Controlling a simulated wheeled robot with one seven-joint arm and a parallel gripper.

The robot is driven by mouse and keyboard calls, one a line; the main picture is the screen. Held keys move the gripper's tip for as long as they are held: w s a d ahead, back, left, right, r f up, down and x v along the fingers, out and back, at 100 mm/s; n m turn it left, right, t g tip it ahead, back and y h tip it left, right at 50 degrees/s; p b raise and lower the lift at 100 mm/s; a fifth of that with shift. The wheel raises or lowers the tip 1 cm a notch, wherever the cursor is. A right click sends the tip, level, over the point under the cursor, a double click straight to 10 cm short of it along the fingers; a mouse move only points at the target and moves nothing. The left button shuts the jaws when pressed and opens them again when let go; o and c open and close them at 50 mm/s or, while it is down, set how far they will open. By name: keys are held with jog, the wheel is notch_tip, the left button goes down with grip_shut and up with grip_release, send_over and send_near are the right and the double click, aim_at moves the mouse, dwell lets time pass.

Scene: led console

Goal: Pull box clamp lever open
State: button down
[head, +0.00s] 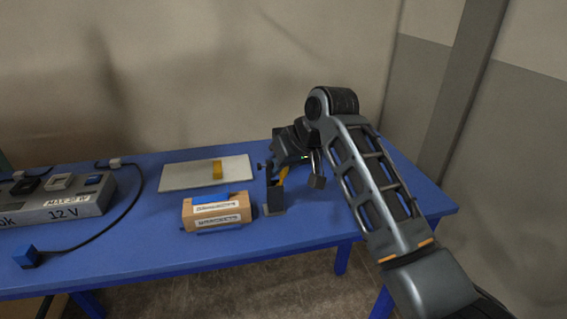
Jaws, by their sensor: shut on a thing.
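The box (217,213), brown cardboard with white labels and a blue strip on top, sits on the blue table near its front middle. The clamp (274,208) is a dark upright piece just to the right of the box. My gripper (285,168) comes down from above and is shut on the lever. The dark hand hides the lever's upper end, and the fingertips are too small to make out clearly.
A white board (184,176) with a yellow strip lies behind the box. A grey 12 V console (62,208) stands at the left, with a black cable running to a blue plug (27,257). The table (328,224) is clear at the front right. A wall stands behind.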

dwell(0.4)
jog(key=c, duration=1)
grip_release()
jog(key=shift+a, duration=0.1)
jog(key=shift+s, duration=0.1)
